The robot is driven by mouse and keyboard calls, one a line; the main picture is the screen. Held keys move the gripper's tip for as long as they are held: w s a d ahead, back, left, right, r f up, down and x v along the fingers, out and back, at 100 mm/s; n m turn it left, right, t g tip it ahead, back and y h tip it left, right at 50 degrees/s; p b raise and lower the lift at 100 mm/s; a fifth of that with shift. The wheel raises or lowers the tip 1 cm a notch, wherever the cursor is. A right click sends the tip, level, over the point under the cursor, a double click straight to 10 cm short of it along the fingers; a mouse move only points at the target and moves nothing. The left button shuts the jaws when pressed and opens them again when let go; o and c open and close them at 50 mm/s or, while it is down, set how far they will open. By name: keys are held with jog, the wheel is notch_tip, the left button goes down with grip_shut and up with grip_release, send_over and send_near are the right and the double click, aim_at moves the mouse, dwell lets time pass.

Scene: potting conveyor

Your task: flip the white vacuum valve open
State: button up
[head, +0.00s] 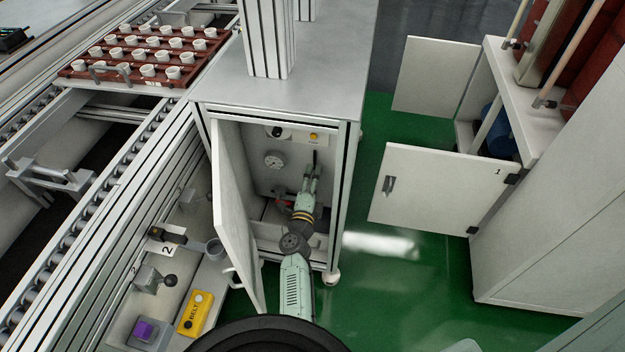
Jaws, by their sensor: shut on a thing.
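My gripper (313,168) is inside the open cabinet, near its back wall. It is shut on a slim dark upright piece (315,156), which looks like a lever. I cannot tell whether this belongs to the white vacuum valve. The valve cannot be made out clearly, and my gripper and wrist hide part of the cabinet's inside. A round pressure gauge (274,160) is on the back wall, left of my gripper. A red part (282,204) shows low beside my wrist.
The cabinet door (236,205) stands open close on the left of my arm. A yellow button (314,136) and a black-and-white fitting (277,132) are above. A yellow control box (195,312) is at lower left. Green floor (400,270) is clear on the right.

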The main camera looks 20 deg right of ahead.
jog(key=shift+m, duration=0.4)
jog(key=o, duration=1.2)
jog(key=shift+s, duration=0.15)
jog(key=v, duration=0.7)
jog(key=shift+s+a, duration=0.1)
jog(key=shift+s, duration=0.05)
